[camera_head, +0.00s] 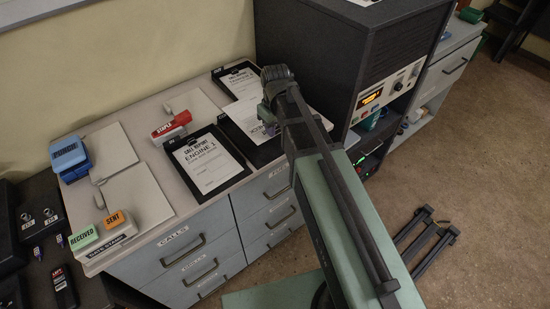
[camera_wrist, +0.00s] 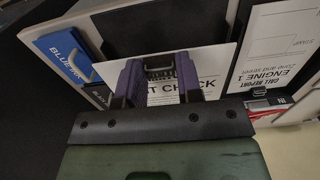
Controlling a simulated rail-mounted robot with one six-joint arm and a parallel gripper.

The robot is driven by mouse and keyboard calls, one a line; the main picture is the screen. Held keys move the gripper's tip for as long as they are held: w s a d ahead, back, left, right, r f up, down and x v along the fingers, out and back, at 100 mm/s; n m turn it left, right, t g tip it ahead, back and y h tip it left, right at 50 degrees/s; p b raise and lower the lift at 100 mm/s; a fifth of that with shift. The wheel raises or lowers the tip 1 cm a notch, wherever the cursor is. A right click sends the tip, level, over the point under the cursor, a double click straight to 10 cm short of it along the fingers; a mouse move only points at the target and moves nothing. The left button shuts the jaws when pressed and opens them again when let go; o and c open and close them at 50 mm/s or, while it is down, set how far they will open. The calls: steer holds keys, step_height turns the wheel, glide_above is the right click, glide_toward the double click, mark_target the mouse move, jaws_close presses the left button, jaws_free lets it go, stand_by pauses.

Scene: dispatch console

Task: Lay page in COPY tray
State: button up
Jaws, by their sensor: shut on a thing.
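My gripper (camera_head: 266,115) is shut on a white page (camera_head: 242,117) near the back right of the cabinet top. In the wrist view, the purple fingers of my gripper (camera_wrist: 160,78) overlap the page (camera_wrist: 218,62), and part of its print reads "CHECK". In the head view the page appears over a dark flat thing (camera_head: 262,154); I cannot tell whether they touch. This dark thing may be a tray or a board; my arm hides part of it. I cannot read a COPY label in either view.
An ENGINE 1 clipboard (camera_head: 208,161) lies left of the page, and another clipboard (camera_head: 240,85) lies behind it. A red stapler (camera_head: 171,128), a blue punch (camera_head: 69,157) and stamps (camera_head: 114,219) sit further left. A tall dark equipment cabinet (camera_head: 320,45) stands close on the right.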

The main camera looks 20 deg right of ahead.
mark_target(276, 150)
step_height(276, 150, down, 8)
steer(key=b, duration=0.6)
steer(key=shift+f, duration=0.15)
steer(key=shift+d+r+p, duration=0.1)
steer(key=shift+r+p, duration=0.15)
steer(key=shift+p, duration=0.05)
steer(key=shift+f, duration=0.15)
steer(key=o, duration=0.9)
step_height(276, 150, up, 13)
steer(key=p, duration=1.2)
steer(key=shift+f, duration=0.2)
steer(key=shift+s+f+m+b, duration=0.3)
steer(key=shift+s+m, duration=0.45)
steer(key=shift+s, duration=1.4)
steer(key=shift+s+f+m+b, duration=0.2)
steer(key=shift+s+m, duration=0.6)
steer(key=shift+s, duration=1.3)
steer(key=shift+s+f+m+b, duration=0.3)
steer(key=shift+s+m, duration=0.45)
steer(key=shift+s, duration=1.4)
